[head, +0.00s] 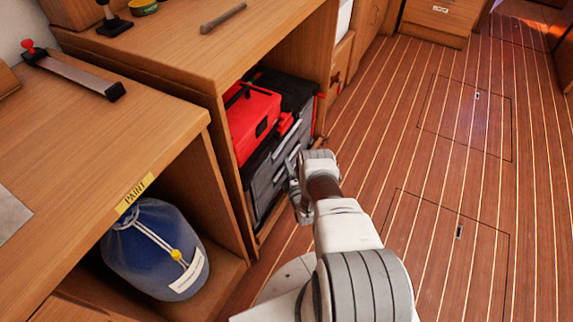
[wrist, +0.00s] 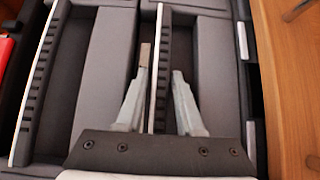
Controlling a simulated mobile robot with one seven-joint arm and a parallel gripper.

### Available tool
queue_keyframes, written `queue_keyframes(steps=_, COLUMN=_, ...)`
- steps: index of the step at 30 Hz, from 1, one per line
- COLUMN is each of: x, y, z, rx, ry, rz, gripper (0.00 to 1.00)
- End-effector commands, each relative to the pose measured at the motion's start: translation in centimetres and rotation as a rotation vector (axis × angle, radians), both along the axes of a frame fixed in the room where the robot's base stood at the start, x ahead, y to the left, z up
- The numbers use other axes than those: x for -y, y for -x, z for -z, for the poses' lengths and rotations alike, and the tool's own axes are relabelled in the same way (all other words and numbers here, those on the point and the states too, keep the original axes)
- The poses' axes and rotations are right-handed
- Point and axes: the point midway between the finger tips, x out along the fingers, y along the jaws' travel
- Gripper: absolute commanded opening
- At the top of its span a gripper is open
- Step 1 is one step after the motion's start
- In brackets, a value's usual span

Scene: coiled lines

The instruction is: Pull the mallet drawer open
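A dark grey drawer unit (head: 270,180) stands in the open compartment under the counter, with pale handle strips on its front. I cannot read a mallet label on any drawer. My gripper (head: 296,188) is at the front of this unit in the head view, partly hidden by its own wrist. In the wrist view my gripper (wrist: 160,75) has its two fingers apart, one on each side of a dark ridged handle bar (wrist: 161,45) with a pale edge. Whether the fingers touch the bar is not clear. The drawer fronts look closed.
A red toolbox (head: 252,120) sits on the drawer unit. A blue bag (head: 150,250) lies in the compartment labelled PAINT, to the left. A grey rod (head: 223,18) lies on the counter. The wooden floor (head: 420,150) to the right is clear.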

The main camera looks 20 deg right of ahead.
Motion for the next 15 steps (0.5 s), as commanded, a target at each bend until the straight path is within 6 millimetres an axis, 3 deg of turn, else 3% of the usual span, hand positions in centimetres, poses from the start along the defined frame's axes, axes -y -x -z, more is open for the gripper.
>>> queue_keyframes(steps=1, x=0.0, y=0.0, z=0.0, rx=0.0, ry=0.0, rz=0.0, gripper=0.26)
queue_keyframes(steps=6, x=0.0, y=-0.01, z=-0.01, rx=0.0, ry=0.0, rz=0.0, gripper=0.0)
queue_keyframes(steps=15, x=0.0, y=-0.02, z=-0.03, rx=0.001, ry=0.0, rz=0.0, gripper=0.0)
